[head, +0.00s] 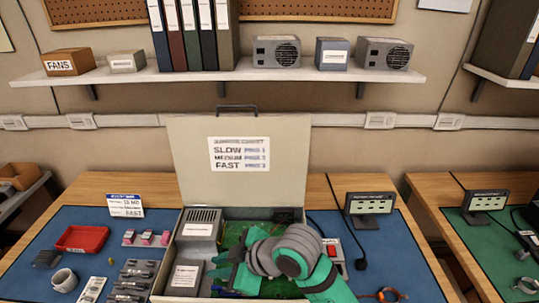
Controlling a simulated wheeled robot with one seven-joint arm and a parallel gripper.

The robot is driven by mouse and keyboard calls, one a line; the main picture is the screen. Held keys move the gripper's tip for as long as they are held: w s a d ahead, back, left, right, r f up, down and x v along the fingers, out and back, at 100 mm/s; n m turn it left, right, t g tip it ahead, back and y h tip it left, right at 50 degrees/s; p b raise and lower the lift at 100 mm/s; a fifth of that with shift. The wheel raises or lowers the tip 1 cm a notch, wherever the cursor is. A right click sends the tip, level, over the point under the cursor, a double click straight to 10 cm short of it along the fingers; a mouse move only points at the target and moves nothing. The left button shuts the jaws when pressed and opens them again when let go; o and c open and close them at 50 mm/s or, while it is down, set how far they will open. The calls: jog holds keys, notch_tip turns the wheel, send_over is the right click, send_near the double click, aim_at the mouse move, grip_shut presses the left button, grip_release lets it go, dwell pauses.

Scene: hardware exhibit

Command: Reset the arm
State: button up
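My green and grey arm reaches in from the bottom of the head view over an open beige case. My gripper (226,279) appears low inside the case, at the left end of the arm. It is small and partly covered by my arm, so I cannot tell whether its fingers are open or shut, or whether they hold anything. The case lid (237,188) stands upright behind it, with a label reading SLOW, MEDIUM, FAST. A green circuit board (233,232) shows inside the case, partly hidden by my arm.
A red switch (332,250) sits right of the arm. A dark display (369,204) stands at the back right. A shelf (240,74) hangs above.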

jog(key=w+a+r+m+t+y, duration=0.5)
jog(key=a+r+m+t, duration=0.2)
jog(key=a, duration=0.1)
jog(key=s+d+f+m+t+h, duration=0.3)
jog(key=s+d+f+m+h, duration=0.35)
jog(key=f, duration=0.25)
jog(key=s+d+f+m+t+h, duration=0.45)
jog(key=f+m, duration=0.25)
jog(key=f, duration=0.2)
jog(key=s+d+f+n+g+h, duration=0.1)
jog(key=s+d, duration=0.3)
jog(key=s, duration=0.7)
jog(key=s+d+f+n+g+h, duration=0.1)
jog(key=s+d+f+n, duration=0.2)
jog(key=s, duration=0.9)
jog(key=shift+d+f+g+h, duration=0.35)
jog(key=shift+d+f, duration=0.1)
jog(key=shift+d, duration=0.65)
